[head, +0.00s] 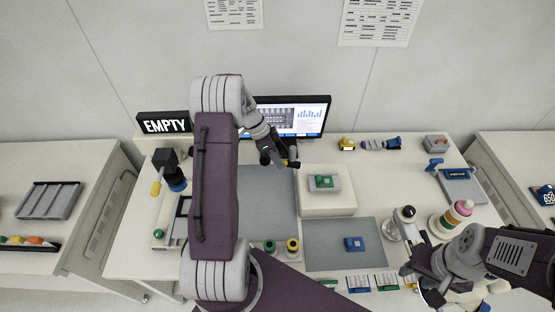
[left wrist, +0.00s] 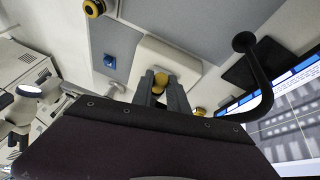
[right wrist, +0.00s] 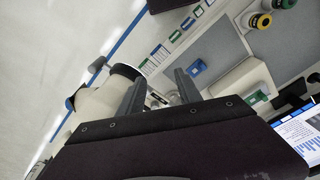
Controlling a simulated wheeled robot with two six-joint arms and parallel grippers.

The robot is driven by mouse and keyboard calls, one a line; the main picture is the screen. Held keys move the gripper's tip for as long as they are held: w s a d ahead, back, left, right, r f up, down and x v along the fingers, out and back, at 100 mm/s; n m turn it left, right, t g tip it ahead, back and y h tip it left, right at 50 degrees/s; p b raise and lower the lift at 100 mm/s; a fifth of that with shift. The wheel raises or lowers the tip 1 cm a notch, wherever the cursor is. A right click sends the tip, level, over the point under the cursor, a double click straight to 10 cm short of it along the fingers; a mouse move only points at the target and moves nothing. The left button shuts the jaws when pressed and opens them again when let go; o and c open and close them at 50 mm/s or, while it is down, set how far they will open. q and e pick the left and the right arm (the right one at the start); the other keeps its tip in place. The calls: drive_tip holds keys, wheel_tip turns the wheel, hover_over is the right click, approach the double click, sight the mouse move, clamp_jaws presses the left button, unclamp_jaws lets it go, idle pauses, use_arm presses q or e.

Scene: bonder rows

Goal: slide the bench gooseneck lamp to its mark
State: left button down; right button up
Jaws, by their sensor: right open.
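The black gooseneck lamp shows in the left wrist view as a curved neck (left wrist: 263,85) ending in a round head. Its base is hidden behind my gripper, and in the head view my left arm hides most of it. My left gripper (head: 279,161) is over the back middle of the bench. In the left wrist view its fingers (left wrist: 161,84) stand close together with a yellow knob, apparently the lamp's, between them. My right gripper (head: 412,278) is open and empty above the front right of the bench. I cannot make out the lamp's mark.
A monitor (head: 305,117) stands behind my left gripper. A white block (head: 328,205) with a green part sits just right of it. A grey mat (head: 335,258) holds a blue part. A black-topped white item (head: 405,222) and a ringed stack (head: 451,216) stand near my right gripper.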

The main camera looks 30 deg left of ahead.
use_arm(q)
drive_tip(key=shift+d+r+y+p, duration=0.2)
drive_tip(key=shift+r+y+p, duration=0.1)
drive_tip(key=shift+p, duration=0.2)
drive_tip(key=shift+g, duration=0.4)
drive_tip(key=c, duration=1.3)
unclamp_jaws()
drive_tip(key=shift+w, duration=0.1)
drive_tip(key=b+v, duration=0.1)
drive_tip(key=v, duration=0.8)
drive_tip(key=shift+d, duration=0.25)
